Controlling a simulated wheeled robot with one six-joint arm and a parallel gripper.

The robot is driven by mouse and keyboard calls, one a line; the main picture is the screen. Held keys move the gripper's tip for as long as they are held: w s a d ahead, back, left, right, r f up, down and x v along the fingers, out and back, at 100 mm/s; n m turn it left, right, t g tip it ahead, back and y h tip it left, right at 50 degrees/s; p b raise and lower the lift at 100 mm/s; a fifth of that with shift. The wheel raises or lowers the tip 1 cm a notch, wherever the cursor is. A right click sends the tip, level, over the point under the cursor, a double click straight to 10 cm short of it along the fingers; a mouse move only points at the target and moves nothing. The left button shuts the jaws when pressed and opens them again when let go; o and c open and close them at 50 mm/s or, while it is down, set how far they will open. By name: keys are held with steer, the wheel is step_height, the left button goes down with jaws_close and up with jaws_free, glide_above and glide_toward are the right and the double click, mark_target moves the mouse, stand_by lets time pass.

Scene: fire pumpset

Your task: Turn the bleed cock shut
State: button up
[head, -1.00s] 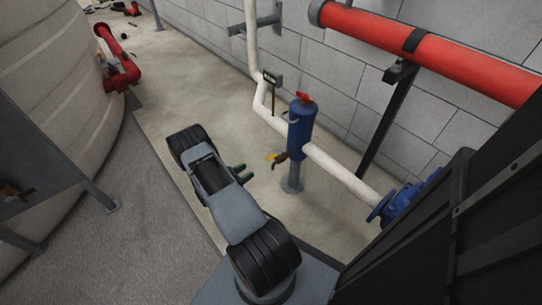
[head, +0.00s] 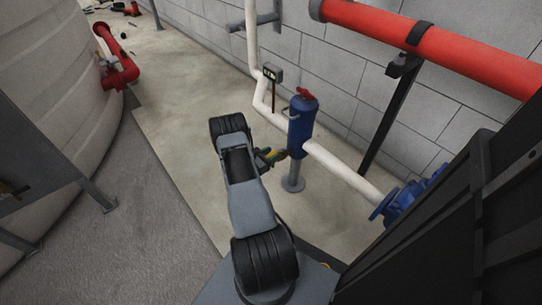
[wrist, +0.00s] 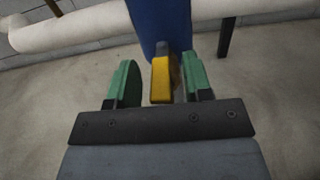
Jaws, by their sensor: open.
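The bleed cock shows as a yellow handle (wrist: 161,79) in the wrist view, below a blue cylindrical vessel (wrist: 161,22). My gripper (wrist: 157,82) is open, with one green finger on each side of the yellow handle. A gap shows between the handle and each finger, narrower on the right. In the head view, my gripper (head: 268,156) is at the lower left side of the blue vessel (head: 301,128). The handle is hard to tell apart from the fingers there. The cock's body is mostly hidden.
A red fitting (head: 305,93) tops the vessel, which stands on a grey post (head: 293,178). White pipe (head: 345,172) runs from it to a blue flanged valve (head: 398,201). A red pipe (head: 430,47) runs along the block wall. The floor (head: 180,120) to the left is clear.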

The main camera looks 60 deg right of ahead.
steer(key=shift+d, duration=0.25)
steer(key=shift+c, duration=0.2)
jaws_close()
steer(key=shift+s, duration=0.1)
